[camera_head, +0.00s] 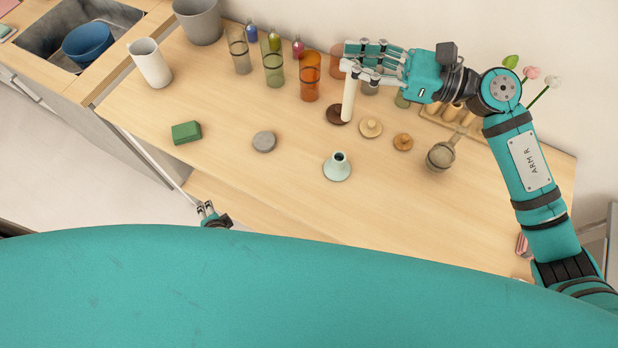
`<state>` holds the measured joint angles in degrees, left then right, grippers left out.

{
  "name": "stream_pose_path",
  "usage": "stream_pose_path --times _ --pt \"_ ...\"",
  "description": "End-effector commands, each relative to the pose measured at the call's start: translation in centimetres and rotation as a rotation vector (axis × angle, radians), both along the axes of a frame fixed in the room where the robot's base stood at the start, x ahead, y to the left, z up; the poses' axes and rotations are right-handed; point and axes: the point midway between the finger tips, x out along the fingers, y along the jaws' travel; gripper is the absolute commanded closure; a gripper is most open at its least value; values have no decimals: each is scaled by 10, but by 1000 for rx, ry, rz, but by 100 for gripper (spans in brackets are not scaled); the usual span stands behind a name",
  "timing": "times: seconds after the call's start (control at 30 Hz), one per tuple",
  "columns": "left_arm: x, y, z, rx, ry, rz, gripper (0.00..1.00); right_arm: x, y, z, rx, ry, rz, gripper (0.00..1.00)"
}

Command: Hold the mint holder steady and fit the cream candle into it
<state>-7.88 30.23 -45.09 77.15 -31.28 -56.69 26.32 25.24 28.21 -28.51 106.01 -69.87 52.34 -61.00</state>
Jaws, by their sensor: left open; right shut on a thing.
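The mint holder (338,168) stands upright on the wooden table near the middle, with its dark socket opening facing up and empty. The cream candle (349,100) is upright in my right gripper (346,66), which is shut on its upper part. The candle's lower end shows in front of a dark brown disc (338,115); I cannot tell whether it touches the disc. My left gripper (206,209) is open and empty at the table's front edge, low and left of the mint holder. Most of my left arm is hidden.
Tall glasses (310,80) and small bottles (298,47) stand along the back. Wooden lids (371,127), a grey disc (264,141), a green block (186,132) and a strainer (441,156) lie around the holder. A white cup (150,63) stands at the left. The table's front middle is clear.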

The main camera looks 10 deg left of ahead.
Motion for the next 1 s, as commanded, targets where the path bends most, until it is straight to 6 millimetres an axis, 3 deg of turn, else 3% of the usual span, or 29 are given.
stream_pose_path --times 0.03,0.2,0.33,0.4,0.57,0.8,0.9,1.0 --pt "13 1 26 47 -63 -33 40 0 0 0 0 0 0 100" --pt "31 -6 104 150 -271 -86 40 0 0 0 0 0 0 100" --pt "32 -20 153 137 -420 -107 40 0 0 0 0 0 0 100" --pt "32 -37 173 68 -488 -118 40 0 0 0 0 0 0 100" --pt "40 -97 188 -217 -549 -147 40 0 0 0 0 0 0 100" --pt "55 -201 196 -720 -517 -191 40 0 0 0 0 0 0 100" --pt "57 -236 208 -906 -502 -207 40 0 0 0 0 0 0 100" --pt "58 -259 220 -1037 -491 -221 40 0 0 0 0 0 0 100"
